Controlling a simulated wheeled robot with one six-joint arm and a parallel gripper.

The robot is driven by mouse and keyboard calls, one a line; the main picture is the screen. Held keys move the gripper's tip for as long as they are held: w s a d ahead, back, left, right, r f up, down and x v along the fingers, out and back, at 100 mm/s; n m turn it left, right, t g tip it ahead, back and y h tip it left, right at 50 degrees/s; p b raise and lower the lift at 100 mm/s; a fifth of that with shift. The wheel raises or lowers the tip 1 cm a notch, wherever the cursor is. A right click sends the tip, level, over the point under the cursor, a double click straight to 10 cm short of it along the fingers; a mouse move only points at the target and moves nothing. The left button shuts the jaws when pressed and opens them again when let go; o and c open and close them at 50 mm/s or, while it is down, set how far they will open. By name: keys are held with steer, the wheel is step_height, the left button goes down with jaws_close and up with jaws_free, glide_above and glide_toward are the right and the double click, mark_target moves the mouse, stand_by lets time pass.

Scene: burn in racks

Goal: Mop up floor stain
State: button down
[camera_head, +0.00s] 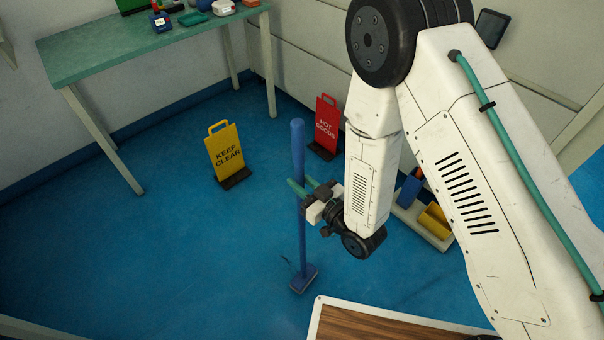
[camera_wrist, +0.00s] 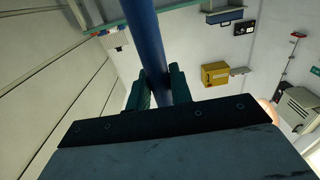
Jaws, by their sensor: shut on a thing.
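A blue mop (camera_head: 299,150) stands nearly upright on the blue floor, its flat head (camera_head: 304,280) at floor level. My gripper (camera_head: 309,188) is shut on the mop's handle around mid-height. In the wrist view the blue handle (camera_wrist: 145,40) passes between the green fingers of my gripper (camera_wrist: 159,88). A small dark mark (camera_head: 287,261) shows on the floor just left of the mop head; I cannot tell whether it is the stain.
A yellow "keep clear" sign (camera_head: 226,152) and a red "hot goods" sign (camera_head: 326,124) stand on the floor behind the mop. A green-topped table (camera_head: 110,52) is at the back left. A tray (camera_head: 425,229) with items lies right of my gripper. Floor at left is clear.

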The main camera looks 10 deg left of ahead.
mark_target(303, 176)
steer(key=shift+r, duration=1.6)
steer(key=shift+w, duration=0.1)
